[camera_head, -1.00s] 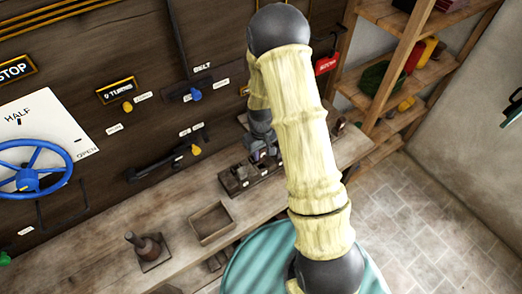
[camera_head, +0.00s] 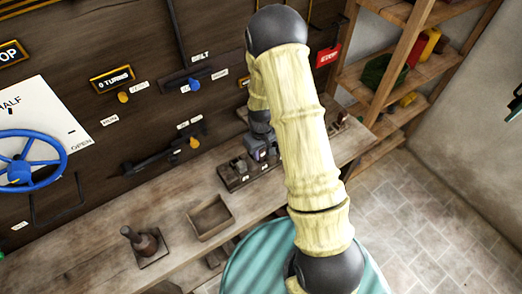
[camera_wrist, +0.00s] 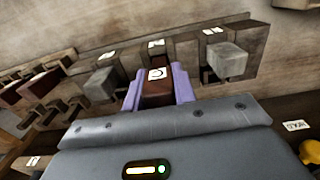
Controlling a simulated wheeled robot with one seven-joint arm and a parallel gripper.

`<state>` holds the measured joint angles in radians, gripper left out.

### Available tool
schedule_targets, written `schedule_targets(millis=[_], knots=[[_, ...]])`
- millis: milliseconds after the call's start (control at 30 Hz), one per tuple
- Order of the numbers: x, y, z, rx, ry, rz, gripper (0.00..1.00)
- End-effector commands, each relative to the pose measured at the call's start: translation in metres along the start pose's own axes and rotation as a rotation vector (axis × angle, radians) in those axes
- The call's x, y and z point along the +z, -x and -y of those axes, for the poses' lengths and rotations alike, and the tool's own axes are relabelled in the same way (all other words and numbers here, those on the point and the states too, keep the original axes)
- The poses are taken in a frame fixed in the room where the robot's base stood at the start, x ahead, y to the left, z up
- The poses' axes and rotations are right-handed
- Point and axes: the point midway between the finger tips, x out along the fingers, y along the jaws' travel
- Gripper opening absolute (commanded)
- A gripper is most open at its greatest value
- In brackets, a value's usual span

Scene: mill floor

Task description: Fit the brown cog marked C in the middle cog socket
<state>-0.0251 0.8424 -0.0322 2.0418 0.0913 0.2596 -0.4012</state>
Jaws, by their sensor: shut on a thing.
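The brown cog marked C (camera_wrist: 156,90) is a dark red-brown block with a white label on top. My gripper (camera_wrist: 157,86) is shut on it, with a purple finger on each side. The cog sits between two grey blocks, in line with the wooden rack (camera_wrist: 192,62) and near its middle label. I cannot tell whether its lower end is in the socket, as the gripper body hides it. In the head view my gripper (camera_head: 262,151) is over the rack (camera_head: 231,183) on the bench, and my arm hides part of it.
Grey blocks stand left (camera_wrist: 100,85) and right (camera_wrist: 228,61) of the cog, close to the fingers. An open wooden tray (camera_head: 210,218) and a brown handled piece (camera_head: 143,241) are on the bench. Wall levers and a blue wheel (camera_head: 25,160) are at left.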

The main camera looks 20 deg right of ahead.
Motion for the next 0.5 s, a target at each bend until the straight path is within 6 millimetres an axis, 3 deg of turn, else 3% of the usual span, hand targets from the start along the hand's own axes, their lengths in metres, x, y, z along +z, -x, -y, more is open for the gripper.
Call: schedule_targets(millis=[500], knots=[[0.000,-0.019,0.000,0.000,0.000,-0.001,0.05]])
